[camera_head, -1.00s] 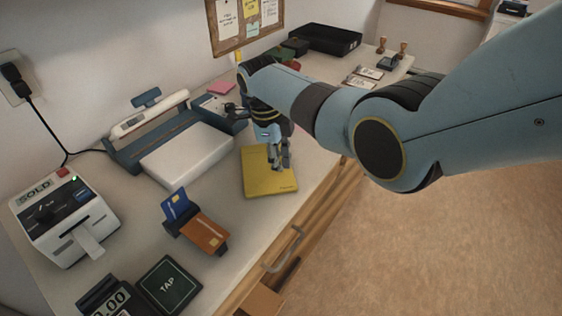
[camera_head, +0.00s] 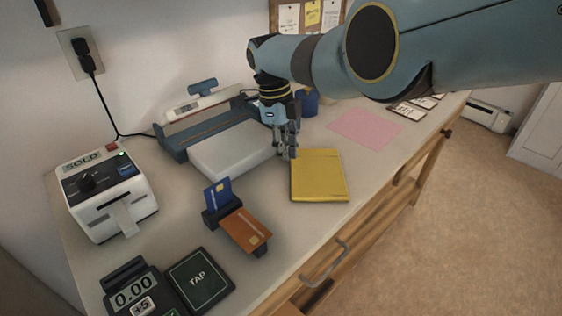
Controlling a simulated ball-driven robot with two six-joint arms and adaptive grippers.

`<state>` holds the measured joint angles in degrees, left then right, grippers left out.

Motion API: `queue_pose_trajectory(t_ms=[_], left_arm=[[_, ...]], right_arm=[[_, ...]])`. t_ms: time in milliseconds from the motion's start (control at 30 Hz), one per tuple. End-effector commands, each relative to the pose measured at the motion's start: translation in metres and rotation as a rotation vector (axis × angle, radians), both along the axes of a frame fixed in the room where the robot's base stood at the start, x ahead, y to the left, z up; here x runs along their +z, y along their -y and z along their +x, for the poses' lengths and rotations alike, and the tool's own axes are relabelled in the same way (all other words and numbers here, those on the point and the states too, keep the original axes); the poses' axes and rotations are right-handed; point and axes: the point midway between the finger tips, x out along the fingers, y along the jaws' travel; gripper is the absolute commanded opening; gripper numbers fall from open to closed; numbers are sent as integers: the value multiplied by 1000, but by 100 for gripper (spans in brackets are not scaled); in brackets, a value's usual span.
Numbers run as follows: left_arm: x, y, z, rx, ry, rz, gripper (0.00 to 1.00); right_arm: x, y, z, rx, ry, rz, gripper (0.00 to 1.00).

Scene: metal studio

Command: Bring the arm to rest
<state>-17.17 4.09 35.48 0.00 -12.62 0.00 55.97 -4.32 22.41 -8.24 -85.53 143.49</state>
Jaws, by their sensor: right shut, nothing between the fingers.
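My right arm comes in from the right across the top of the view. My right gripper (camera_head: 286,152) points down over the desk, shut and empty. Its fingertips are beside the far left corner of a yellow book (camera_head: 319,176) and near the right end of a white box-like block (camera_head: 235,148). I cannot tell whether the fingers touch the desk. My left gripper does not show.
On the desk (camera_head: 265,285) stand a label printer (camera_head: 105,195), a card holder with blue and orange cards (camera_head: 240,222), a TAP pad (camera_head: 199,280) and a display terminal (camera_head: 135,290). A pink sheet (camera_head: 365,129) lies behind the book. A drawer handle (camera_head: 325,265) juts from the front.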

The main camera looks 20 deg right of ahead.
Motion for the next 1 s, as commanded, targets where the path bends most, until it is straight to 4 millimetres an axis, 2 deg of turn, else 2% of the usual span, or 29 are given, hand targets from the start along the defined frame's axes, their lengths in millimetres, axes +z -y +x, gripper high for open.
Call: queue_pose_trajectory(t_ms=[33, 133, 667, 767, 1000], left_arm=[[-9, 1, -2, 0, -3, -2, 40], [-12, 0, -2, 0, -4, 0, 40], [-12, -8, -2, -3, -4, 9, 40], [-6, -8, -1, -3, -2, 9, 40], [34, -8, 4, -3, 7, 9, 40]], right_arm=[[-4, -3, 3, 0, -1, -1, 0], [-1, -5, 7, -1, 0, -2, 0], [2, -7, 8, -1, 0, -2, 0], [8, -7, 8, -1, 1, -2, 0], [53, -7, 10, -1, 11, -2, 0]])
